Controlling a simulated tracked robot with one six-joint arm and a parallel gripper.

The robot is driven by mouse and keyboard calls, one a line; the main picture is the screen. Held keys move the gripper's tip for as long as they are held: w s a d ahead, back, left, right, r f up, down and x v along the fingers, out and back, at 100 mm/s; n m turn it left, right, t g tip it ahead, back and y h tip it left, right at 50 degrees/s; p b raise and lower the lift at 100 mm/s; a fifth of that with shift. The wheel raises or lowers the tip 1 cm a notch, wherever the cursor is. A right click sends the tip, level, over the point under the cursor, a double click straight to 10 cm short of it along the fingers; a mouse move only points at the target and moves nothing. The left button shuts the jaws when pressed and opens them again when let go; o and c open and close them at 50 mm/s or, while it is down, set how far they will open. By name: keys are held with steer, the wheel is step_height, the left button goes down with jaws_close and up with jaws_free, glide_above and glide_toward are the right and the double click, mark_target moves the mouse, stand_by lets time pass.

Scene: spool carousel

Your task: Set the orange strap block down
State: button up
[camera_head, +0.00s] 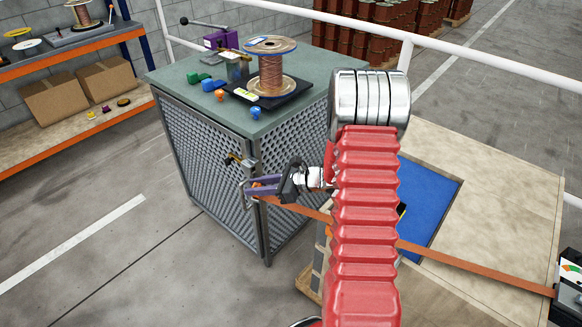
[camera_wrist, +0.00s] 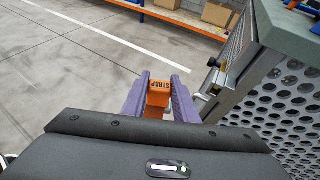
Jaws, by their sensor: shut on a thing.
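The orange strap block (camera_wrist: 159,94), lettered "STRAP", is between the purple fingers of my gripper (camera_wrist: 160,82) in the wrist view. The fingers are shut on it, and the floor shows beyond. In the head view my gripper (camera_head: 257,188) is beside the front corner of the mesh cabinet (camera_head: 215,150), below its top and near its handle. Only a little orange of the block shows there. A flat orange strap (camera_head: 470,271) runs from near my gripper, behind my red arm, to a dark device with a dial (camera_head: 571,283) at the right edge.
The cabinet's green top (camera_head: 185,78) holds a copper wire spool (camera_head: 271,72) on a black base, a purple clamp (camera_head: 220,39) and small coloured pieces. A pale wooden platform (camera_head: 510,190) with a blue panel (camera_head: 428,205) is at right. Shelves stand at left. The floor left of the cabinet is clear.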

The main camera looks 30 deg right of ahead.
steer(key=s+a+n+g+y, duration=0.1)
steer(key=s+a, duration=0.1)
steer(key=a, duration=0.5)
steer(key=s+a+f+n+g, duration=0.1)
steer(key=s+a, duration=0.1)
steer(key=a, duration=0.4)
steer(key=shift+a+f+y, duration=0.25)
steer(key=shift+a+y, duration=0.15)
